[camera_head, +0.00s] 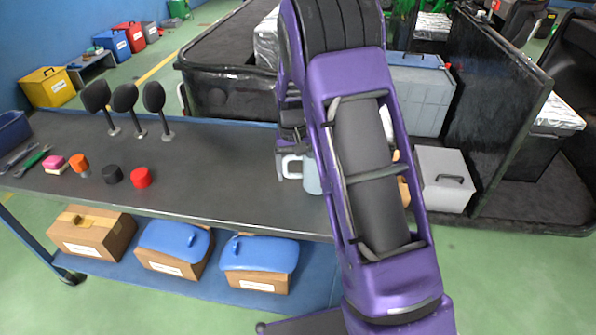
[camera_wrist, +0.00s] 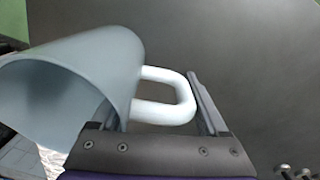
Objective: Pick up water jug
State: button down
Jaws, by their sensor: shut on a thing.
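The water jug (camera_head: 312,176) is grey-blue with a white loop handle (camera_head: 290,167). In the head view it is near the front edge of the workbench, partly hidden behind my purple arm. In the wrist view the jug (camera_wrist: 95,65) fills the left side, with its round open rim toward the camera. Its white handle (camera_wrist: 180,95) reaches right, between my gripper's (camera_wrist: 155,100) fingers. The gripper is shut on the jug at the handle side; the exact contact is partly hidden. I cannot tell whether the jug's base touches the bench.
The dark workbench (camera_head: 220,165) holds a red cap (camera_head: 141,178), a black cap (camera_head: 112,175) and an orange item (camera_head: 79,162) at left. Three black-headed stands (camera_head: 125,98) are at its back. Boxes (camera_head: 93,232) sit on the lower shelf. A grey case (camera_head: 444,179) stands right.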

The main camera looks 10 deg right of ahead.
jog(key=shift+r+p, duration=0.75)
jog(key=shift+r, duration=4.15)
